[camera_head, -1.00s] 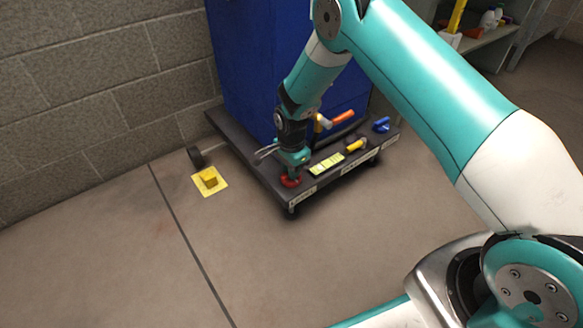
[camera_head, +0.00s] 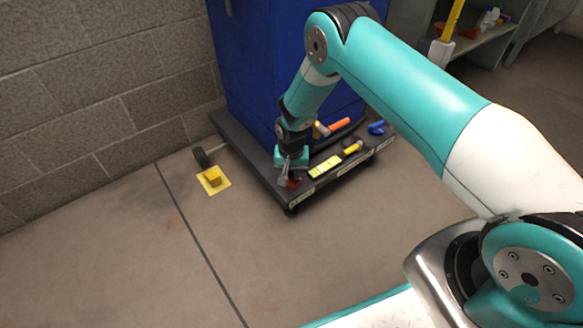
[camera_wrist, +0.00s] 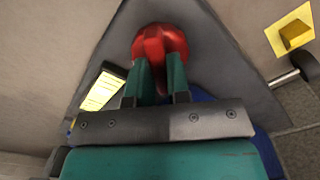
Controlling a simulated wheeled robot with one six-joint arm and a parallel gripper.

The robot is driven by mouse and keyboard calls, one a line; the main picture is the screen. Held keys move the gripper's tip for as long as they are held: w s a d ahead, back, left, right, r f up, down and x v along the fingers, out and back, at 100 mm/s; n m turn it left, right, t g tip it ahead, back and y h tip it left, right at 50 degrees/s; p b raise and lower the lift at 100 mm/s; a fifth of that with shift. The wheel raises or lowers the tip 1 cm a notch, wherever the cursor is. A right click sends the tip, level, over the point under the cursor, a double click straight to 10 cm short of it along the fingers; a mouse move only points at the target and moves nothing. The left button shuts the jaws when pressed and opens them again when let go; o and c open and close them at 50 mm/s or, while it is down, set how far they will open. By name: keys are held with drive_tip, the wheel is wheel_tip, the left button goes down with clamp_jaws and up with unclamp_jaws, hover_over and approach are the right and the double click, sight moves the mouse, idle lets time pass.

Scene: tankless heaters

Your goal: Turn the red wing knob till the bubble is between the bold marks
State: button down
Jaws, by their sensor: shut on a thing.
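The red wing knob (camera_wrist: 158,42) sits at the front corner of the dark platform in the wrist view. In the head view only a small red part (camera_head: 293,183) shows below my gripper. My gripper (camera_wrist: 163,82) is shut on the knob's wing, one teal finger on each side. The yellow-green level vial (camera_head: 325,166) lies on the platform beside the knob; it also shows in the wrist view (camera_wrist: 102,91). Its bubble and bold marks are too small to make out.
The dark wheeled platform (camera_head: 262,170) carries a tall blue cabinet (camera_head: 255,70). An orange-handled thing (camera_head: 339,124), a yellow one (camera_head: 352,148) and a blue one (camera_head: 376,127) are near its right side. A yellow block on a yellow plate (camera_head: 214,178) is on the floor. The floor in front is clear.

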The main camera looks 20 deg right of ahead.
drive_tip(key=n+p, duration=0.1)
drive_tip(key=n, duration=0.3)
drive_tip(key=shift+r+n+p, duration=0.1)
drive_tip(key=shift+n+p, duration=0.2)
drive_tip(key=shift+p, duration=0.1)
drive_tip(key=n+p, duration=0.1)
drive_tip(key=n, duration=0.4)
drive_tip(key=shift+s, duration=0.1)
drive_tip(key=n+p, duration=0.1)
drive_tip(key=n, duration=0.8)
drive_tip(key=shift+d+n+p, duration=0.1)
drive_tip(key=shift+n+p, duration=0.25)
drive_tip(key=shift+n, duration=0.05)
drive_tip(key=c, duration=1.1)
unclamp_jaws()
